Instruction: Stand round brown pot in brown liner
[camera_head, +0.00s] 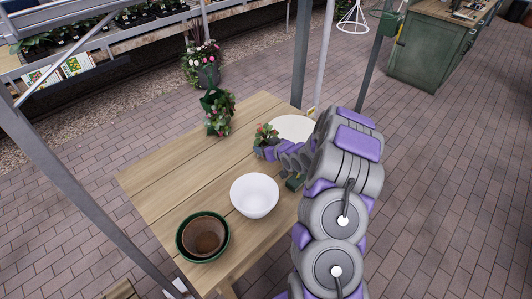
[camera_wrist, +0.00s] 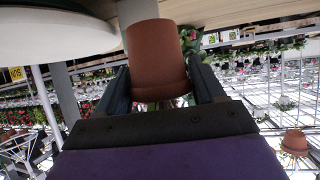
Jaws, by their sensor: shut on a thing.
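My gripper (camera_wrist: 161,80) is shut on a round reddish-brown pot (camera_wrist: 157,50), with one finger on each side in the wrist view. In the head view my gripper (camera_head: 268,152) is over the table's right part, with leaves and a pink flower (camera_head: 266,134) at its tip. My arm hides the held pot there. A brown liner (camera_head: 205,236) sits inside a dark green round pot at the table's front left. Its inside looks dark at the bottom, and the held pot is well apart from it.
A white bowl-like pot (camera_head: 254,195) stands between my gripper and the green pot (camera_head: 183,250). A white round plate (camera_head: 293,127) lies behind my gripper. A flowering plant (camera_head: 217,112) stands at the back of the wooden table (camera_head: 165,175). The table's left part is clear. Metal posts rise around it.

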